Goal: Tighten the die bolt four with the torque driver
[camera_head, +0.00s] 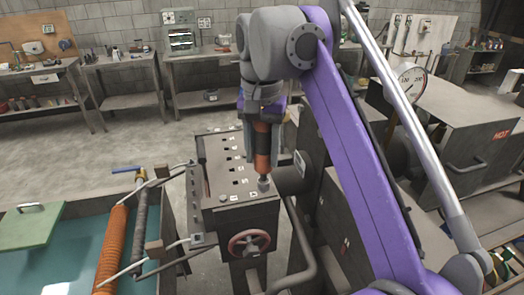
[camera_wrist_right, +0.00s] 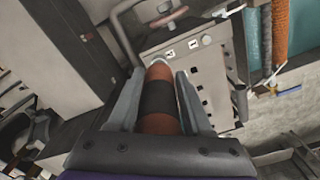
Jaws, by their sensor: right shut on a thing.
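My right gripper (camera_head: 262,162) is shut on the torque driver (camera_head: 262,142), which has an orange body with a black band. The driver points down at the near right corner of the dark die block's top plate (camera_head: 215,180). A grey bolt or socket end (camera_head: 263,184) shows right under it; whether they touch or are seated I cannot tell. In the right wrist view the driver (camera_wrist_right: 160,122) lies between both fingers, its tip reaching the plate (camera_wrist_right: 208,75). Another bolt head (camera_head: 222,198) sits at the plate's near left. My left gripper is not in view.
A red handwheel (camera_head: 249,243) is on the block's front. To the left are a water tank (camera_head: 50,265), an orange roller (camera_head: 112,250) and a green lid (camera_head: 30,225). A pressure gauge (camera_head: 411,80) and a machine marked HOT (camera_head: 490,145) stand right. Benches line the back wall.

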